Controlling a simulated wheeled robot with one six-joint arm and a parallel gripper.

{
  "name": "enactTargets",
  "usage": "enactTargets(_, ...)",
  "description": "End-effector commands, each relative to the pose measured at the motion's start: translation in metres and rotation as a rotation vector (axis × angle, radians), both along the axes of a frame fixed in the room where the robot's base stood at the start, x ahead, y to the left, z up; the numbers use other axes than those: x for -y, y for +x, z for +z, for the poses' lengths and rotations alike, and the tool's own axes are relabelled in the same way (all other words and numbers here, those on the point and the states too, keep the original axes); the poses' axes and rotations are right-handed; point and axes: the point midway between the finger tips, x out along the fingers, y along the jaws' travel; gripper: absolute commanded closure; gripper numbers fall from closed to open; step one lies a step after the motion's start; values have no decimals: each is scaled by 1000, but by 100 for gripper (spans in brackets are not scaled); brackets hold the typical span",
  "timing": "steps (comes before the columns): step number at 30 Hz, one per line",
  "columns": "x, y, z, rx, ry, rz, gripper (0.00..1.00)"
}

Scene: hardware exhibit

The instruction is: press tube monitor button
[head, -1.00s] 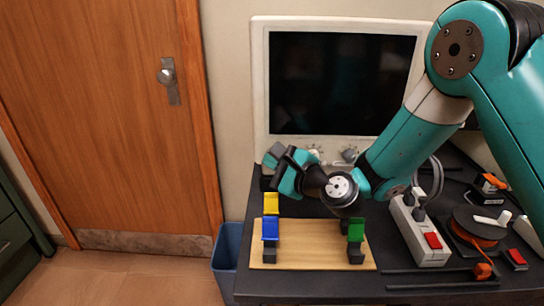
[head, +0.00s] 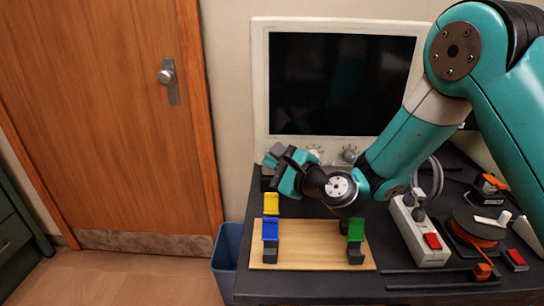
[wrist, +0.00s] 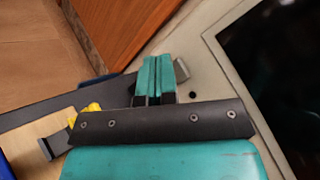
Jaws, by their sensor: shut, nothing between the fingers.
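The tube monitor (head: 258,80) has a pale casing and a dark screen, and stands at the back of the black table. Knobs (head: 349,154) show on its lower front panel. My gripper (head: 276,157) is at the monitor's lower left corner, partly hiding that part of the casing. In the wrist view, the teal fingers of my gripper (wrist: 155,75) are shut together with nothing between them. A small grey piece (wrist: 182,68) shows just beside the fingertips; I cannot tell if they touch it. A small dark round spot (wrist: 193,95) is on the pale casing (wrist: 205,85).
A wooden board (head: 310,258) with yellow, blue and green clips lies in front of my gripper. A power strip (head: 418,232) with a red switch and an orange cable reel (head: 478,228) are at right. A blue bin (head: 227,262) stands left of the table.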

Motion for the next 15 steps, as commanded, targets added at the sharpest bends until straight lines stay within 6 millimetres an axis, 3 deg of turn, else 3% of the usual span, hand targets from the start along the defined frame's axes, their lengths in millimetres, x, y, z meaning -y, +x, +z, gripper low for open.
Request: enactTargets(15, 0, 7, 0, 0, 0, 0, 100)
